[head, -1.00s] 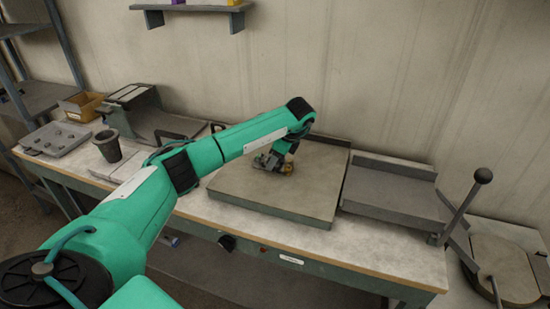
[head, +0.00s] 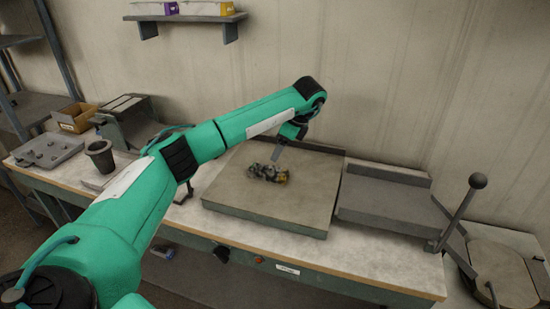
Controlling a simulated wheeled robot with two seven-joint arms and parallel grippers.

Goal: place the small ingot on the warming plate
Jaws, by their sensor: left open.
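A broad, flat grey plate (head: 300,213), which I take to be the warming plate, lies on the bench. On it rests a small cluster of dark, silvery shapes (head: 258,170) with a yellow-gold piece (head: 281,177) at its right end. I cannot tell for sure which part is the small ingot. My right gripper is not in view.
A grey tray with a raised back (head: 395,205) and an upright ball-topped lever (head: 462,212) stand to the right. A dark cup (head: 101,157), a grey mould tray (head: 47,151) and a cardboard box (head: 76,116) are at the left. The plate's front is clear.

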